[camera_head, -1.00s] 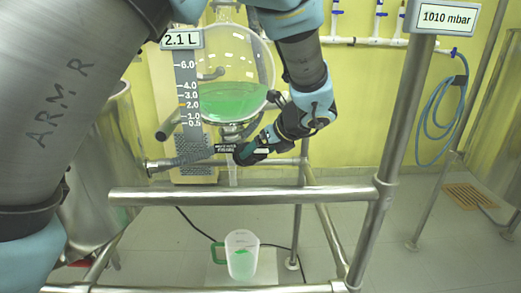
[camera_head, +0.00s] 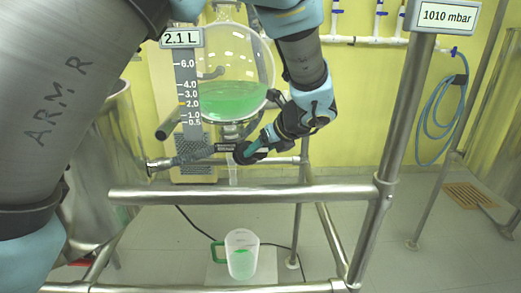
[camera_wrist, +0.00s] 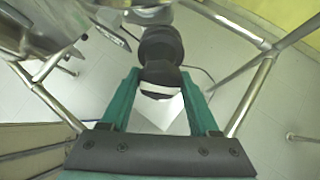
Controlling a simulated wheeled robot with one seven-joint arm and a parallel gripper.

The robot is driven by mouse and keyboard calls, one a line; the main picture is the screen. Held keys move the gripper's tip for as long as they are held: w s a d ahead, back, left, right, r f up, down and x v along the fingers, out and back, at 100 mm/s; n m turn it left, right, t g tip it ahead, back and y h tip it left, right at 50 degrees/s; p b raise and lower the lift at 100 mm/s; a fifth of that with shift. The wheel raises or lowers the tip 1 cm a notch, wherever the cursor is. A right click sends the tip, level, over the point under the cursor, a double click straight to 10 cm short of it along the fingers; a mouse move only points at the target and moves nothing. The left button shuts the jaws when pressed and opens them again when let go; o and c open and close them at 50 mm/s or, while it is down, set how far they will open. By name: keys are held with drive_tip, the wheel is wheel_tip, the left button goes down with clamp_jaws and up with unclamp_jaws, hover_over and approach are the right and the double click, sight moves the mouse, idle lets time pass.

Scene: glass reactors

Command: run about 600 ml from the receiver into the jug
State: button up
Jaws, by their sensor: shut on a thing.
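The receiver (camera_head: 237,98) is a round glass vessel partly filled with green liquid. Its scale plate (camera_head: 187,90) reads 2.1 L at the top. My gripper (camera_head: 247,152) is at the valve below the receiver. In the wrist view its green fingers (camera_wrist: 160,80) are shut on a black valve handle (camera_wrist: 160,48). The outlet tube (camera_head: 233,175) hangs under the valve; I cannot make out a stream. The clear jug (camera_head: 241,257) with a green handle stands upright below the outlet, with some green liquid in it.
A steel rail (camera_head: 250,195) crosses in front of the receiver, with a post (camera_head: 398,150) at the right. A pressure sign (camera_head: 447,17) reads 1010 mbar. A blue hose (camera_head: 430,130) hangs on the right.

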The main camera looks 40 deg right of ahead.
drive_tip(key=shift+f+b, duration=0.1)
drive_tip(key=shift+b, duration=0.25)
drive_tip(key=n+b, duration=0.1)
drive_tip(key=b, duration=0.1)
drive_tip(key=n+b, duration=0.1)
drive_tip(key=shift+f+n+h+b, duration=0.2)
drive_tip(key=shift+n+h+b, duration=0.1)
drive_tip(key=shift+n+b, duration=0.1)
drive_tip(key=n+h+b, duration=0.1)
drive_tip(key=n+b, duration=0.1)
drive_tip(key=b, duration=0.2)
drive_tip(key=shift+a+f, duration=0.1)
drive_tip(key=n+b, duration=0.2)
drive_tip(key=b, duration=0.2)
drive_tip(key=shift+n+h+b, duration=0.3)
drive_tip(key=shift+h+b, duration=0.05)
drive_tip(key=shift+h, duration=0.05)
drive_tip(key=shift+r+n+t+b, duration=0.3)
drive_tip(key=shift+n+b, duration=0.4)
drive_tip(key=shift+b, duration=0.35)
drive_tip(key=o, duration=1.4)
